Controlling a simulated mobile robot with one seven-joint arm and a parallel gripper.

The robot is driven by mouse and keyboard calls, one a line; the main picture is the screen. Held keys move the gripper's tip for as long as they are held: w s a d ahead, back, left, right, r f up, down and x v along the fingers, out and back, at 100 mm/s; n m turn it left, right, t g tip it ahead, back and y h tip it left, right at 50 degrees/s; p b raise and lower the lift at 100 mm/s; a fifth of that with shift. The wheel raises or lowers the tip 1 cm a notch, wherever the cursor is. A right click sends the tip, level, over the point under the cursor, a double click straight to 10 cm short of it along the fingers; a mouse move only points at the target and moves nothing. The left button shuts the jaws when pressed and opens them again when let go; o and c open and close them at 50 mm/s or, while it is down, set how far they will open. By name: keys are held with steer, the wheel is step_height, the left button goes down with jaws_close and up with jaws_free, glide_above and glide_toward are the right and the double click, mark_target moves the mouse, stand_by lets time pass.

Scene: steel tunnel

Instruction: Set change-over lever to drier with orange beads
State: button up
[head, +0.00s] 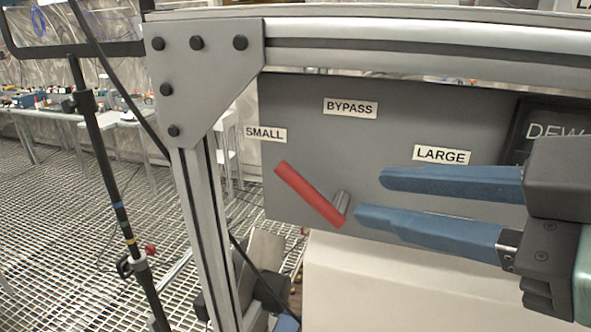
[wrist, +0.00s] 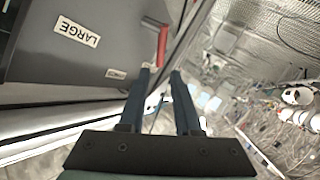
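The change-over lever (head: 308,193) has a red handle on a short grey shaft (head: 341,202), mounted on a dark grey panel (head: 300,110). Its handle slants up and left from the shaft, its free end below the SMALL label (head: 265,134). A BYPASS label (head: 350,107) is above and a LARGE label (head: 441,155) is to the right. The red handle also shows in the wrist view (wrist: 162,46), beyond the fingertips. My gripper (head: 371,197) is open and empty, its blue fingers right of the shaft. I see no drier and no orange beads.
An aluminium frame (head: 420,40) runs above the panel, with an upright post (head: 205,230) at its left. A dark sign reading "DEW" (head: 548,130) is partly behind my gripper. A pale box-like surface (head: 400,285) lies below the panel. A black stand (head: 115,190) is at the left.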

mark_target(306, 186)
steer(key=p+x, duration=0.3)
steer(key=x, duration=0.9)
steer(key=shift+c, duration=0.2)
jaws_close()
stand_by(0.9)
